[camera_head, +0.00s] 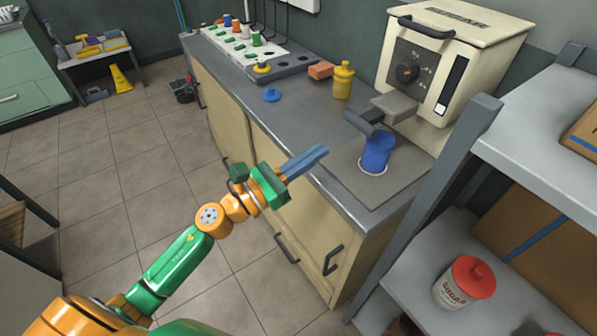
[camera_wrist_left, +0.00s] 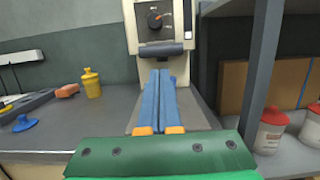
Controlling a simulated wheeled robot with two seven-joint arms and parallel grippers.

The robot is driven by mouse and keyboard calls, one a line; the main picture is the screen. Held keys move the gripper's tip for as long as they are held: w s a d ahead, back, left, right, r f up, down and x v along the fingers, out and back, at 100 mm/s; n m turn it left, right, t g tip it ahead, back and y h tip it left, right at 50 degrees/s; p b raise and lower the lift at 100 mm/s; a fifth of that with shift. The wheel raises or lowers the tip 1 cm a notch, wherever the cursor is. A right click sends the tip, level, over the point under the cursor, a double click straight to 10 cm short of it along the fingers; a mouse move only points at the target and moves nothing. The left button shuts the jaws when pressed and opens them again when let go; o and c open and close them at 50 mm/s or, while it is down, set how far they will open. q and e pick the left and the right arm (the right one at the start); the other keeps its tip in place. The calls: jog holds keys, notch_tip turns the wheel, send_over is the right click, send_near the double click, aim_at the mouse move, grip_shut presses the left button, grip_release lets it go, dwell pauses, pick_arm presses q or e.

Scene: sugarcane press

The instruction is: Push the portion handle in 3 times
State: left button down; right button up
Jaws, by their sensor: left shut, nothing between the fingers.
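The cream sugar machine (camera_head: 465,50) stands at the back of the grey counter, with a dial on its front; it also shows in the left wrist view (camera_wrist_left: 132,40). Its dark portion handle (camera_head: 362,123) sticks out from the front; in the left wrist view the handle (camera_wrist_left: 165,49) lies just beyond my fingertips. A blue cup (camera_head: 376,153) stands below the handle; my fingers appear to hide it in the wrist view. My left gripper (camera_head: 324,152) is shut and empty, over the counter's front edge, pointing toward the handle and apart from it. My right gripper is not in view.
A grey shelf (camera_head: 535,120) with a red-lidded jar (camera_head: 464,282) stands close on the right. A yellow bottle (camera_head: 343,80), an orange block (camera_head: 320,70) and a blue lid (camera_head: 271,95) are on the counter to the left. The counter's front middle is clear.

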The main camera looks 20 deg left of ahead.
pick_arm(q)
jog(key=v, duration=0.3)
jog(key=shift+s+b, duration=0.2)
jog(key=shift+b, duration=0.2)
dwell(0.4)
